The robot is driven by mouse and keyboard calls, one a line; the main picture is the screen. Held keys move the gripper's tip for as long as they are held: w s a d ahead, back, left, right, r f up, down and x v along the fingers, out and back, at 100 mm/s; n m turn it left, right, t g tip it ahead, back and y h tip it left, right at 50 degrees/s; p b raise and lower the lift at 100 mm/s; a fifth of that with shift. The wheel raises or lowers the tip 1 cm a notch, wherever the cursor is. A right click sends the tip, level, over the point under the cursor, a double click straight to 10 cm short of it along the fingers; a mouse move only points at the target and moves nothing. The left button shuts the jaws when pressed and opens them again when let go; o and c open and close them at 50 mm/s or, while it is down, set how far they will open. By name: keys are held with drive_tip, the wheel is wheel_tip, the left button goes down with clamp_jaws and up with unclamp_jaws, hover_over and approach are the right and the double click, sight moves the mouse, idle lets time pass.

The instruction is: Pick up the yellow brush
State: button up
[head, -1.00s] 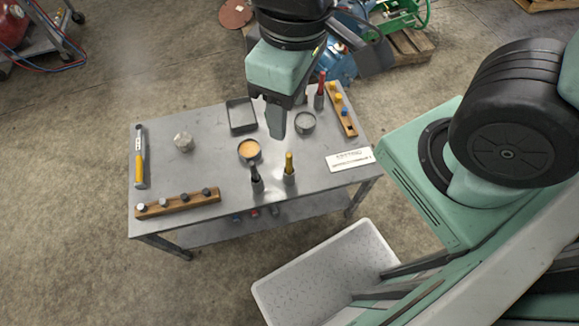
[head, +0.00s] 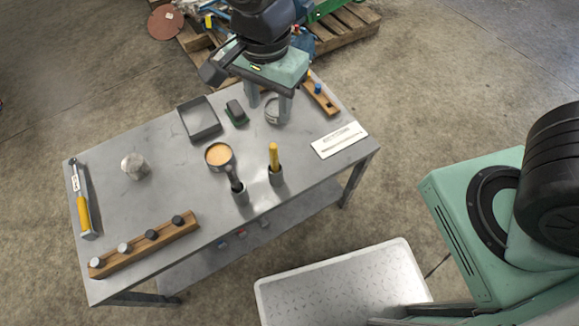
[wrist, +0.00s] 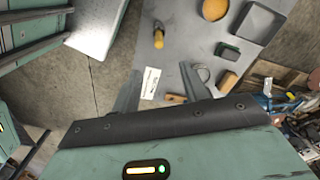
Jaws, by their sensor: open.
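The yellow brush (head: 274,156) stands upright in a small grey cup (head: 276,177) near the front edge of the metal table (head: 260,215). In the wrist view the yellow brush (wrist: 158,38) shows at the top, beyond the fingertips. My gripper (head: 269,103) is open and empty, its fingers pointing down over the back right of the table, behind the brush and apart from it. In the wrist view my gripper (wrist: 160,88) has its two fingers spread with nothing between them.
A white card (head: 339,140) lies right.

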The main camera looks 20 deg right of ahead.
sight(273, 144)
wheel_tip(273, 144, down, 12)
drive_tip(key=shift+w+f+b, duration=0.15)
drive_tip(key=shift+b, duration=1.1)
drive_tip(key=shift+s+f+b, duration=0.2)
drive_tip(key=shift+f+b, duration=0.5)
drive_tip(key=shift+f, duration=2.05)
clamp_jaws()
